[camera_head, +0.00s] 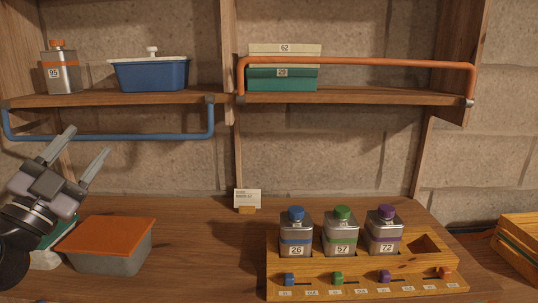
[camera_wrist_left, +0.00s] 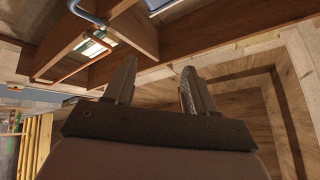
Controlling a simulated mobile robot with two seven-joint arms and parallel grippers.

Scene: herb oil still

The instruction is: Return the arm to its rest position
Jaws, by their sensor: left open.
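My left gripper (camera_head: 84,150) is at the left of the head view, raised in front of the wall below the left shelf. Its two fingers point up and are spread apart with nothing between them. In the left wrist view the open fingers (camera_wrist_left: 158,88) also show empty, with wooden boards and a blue rail (camera_wrist_left: 88,12) beyond them. My right gripper is in neither view.
A grey box with an orange lid (camera_head: 110,245) stands below and right of the left gripper. The blue rail (camera_head: 110,136) hangs close above it. A wooden rack (camera_head: 350,287) with three labelled bottles stands at front right.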

